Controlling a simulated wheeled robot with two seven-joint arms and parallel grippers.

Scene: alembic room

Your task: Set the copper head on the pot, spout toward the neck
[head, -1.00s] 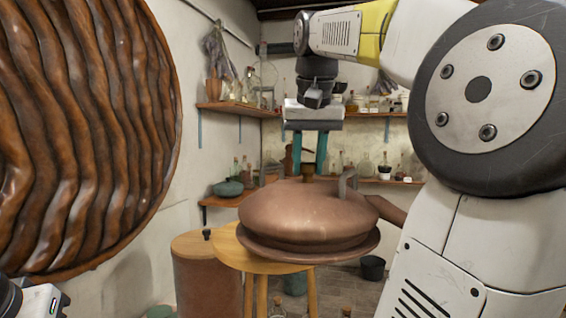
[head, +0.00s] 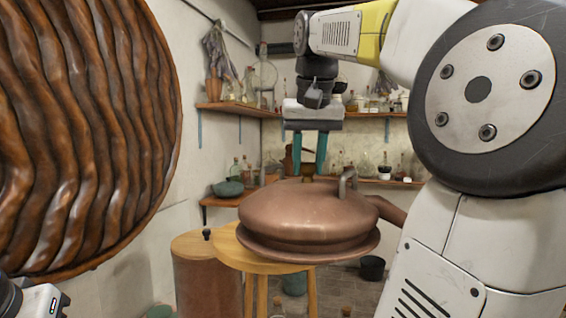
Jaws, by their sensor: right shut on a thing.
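The copper head (head: 305,217), a wide flattened dome with a broad lower rim, is in the middle of the head view. A small curved handle (head: 343,182) stands on its right side, and its spout (head: 391,211) points right and slightly down, partly hidden by my right arm. My right gripper (head: 310,172) comes down from above with teal fingers and is shut on the head's brass top, mostly hidden behind the dome. I cannot make out a pot for certain. My left gripper is not in view; only a bit of arm shows at lower left.
A round wooden stool (head: 230,248) is below and left of the head; contact is unclear. A copper-coloured cylinder (head: 205,285) stands left of it. A large ribbed brown disc (head: 85,140) fills the left side. Shelves (head: 390,183) with bottles line the back, and a dark bucket (head: 372,267) is on the floor.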

